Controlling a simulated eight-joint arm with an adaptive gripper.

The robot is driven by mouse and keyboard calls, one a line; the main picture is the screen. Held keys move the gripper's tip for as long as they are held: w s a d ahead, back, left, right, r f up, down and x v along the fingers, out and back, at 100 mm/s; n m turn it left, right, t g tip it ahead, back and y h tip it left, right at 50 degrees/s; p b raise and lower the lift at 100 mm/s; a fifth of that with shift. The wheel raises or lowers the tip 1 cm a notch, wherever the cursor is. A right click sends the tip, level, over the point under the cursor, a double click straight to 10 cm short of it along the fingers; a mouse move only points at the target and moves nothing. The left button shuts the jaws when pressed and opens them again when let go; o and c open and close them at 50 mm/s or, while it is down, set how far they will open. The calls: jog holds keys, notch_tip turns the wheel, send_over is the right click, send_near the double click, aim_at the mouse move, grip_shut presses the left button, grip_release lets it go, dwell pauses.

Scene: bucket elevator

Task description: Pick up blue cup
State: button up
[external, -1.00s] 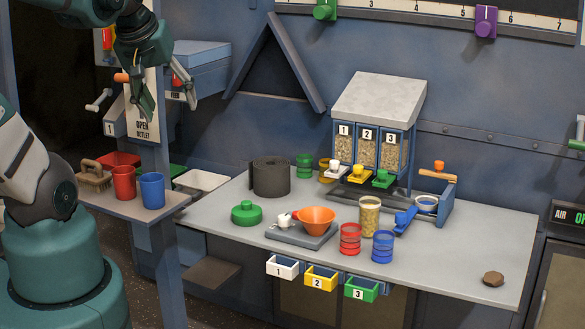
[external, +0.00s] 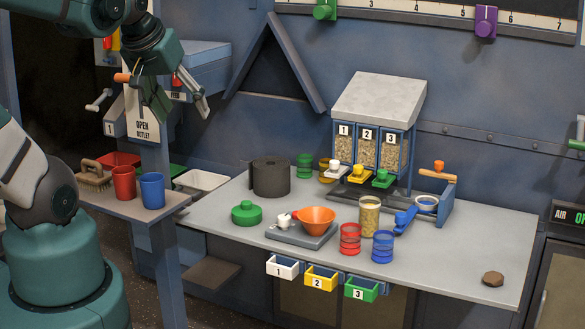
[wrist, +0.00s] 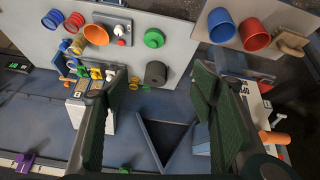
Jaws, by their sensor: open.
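The blue cup (external: 152,191) stands upright on a small side shelf at the left, just right of a red cup (external: 124,183). In the wrist view the blue cup (wrist: 221,25) is at the top, beside the red cup (wrist: 254,34). My gripper (external: 182,108) is open and empty, in the air well above the shelf and slightly right of the blue cup. In the wrist view my gripper's fingers (wrist: 160,88) are spread wide with nothing between them. A blue see-through ringed container (external: 383,247) stands on the main table.
A blue post with an outlet sign and a crank stands behind. The main table (external: 440,265) holds an orange bowl (external: 318,219), a green lid and a dark roll.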

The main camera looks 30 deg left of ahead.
jog(key=w+a+n, duration=0.1)
jog(key=a+n, duration=0.1)
jog(key=n+g+p, duration=0.6)
jog(key=n, duration=1.3)
send_near(152, 181)
jog(key=shift+s+d+f, duration=0.5)
jog(key=shift+s+d, duration=0.2)
jog(key=shift+s, duration=0.2)
jog(key=shift+f+m, duration=0.15)
jog(key=shift+m, duration=0.15)
jog(key=shift+f, duration=1.15)
jog(key=shift+f, duration=0.1)
jog(key=shift+d+f+b, duration=0.2)
jog(key=shift+f+b, duration=0.25)
jog(key=shift+f, duration=2.05)
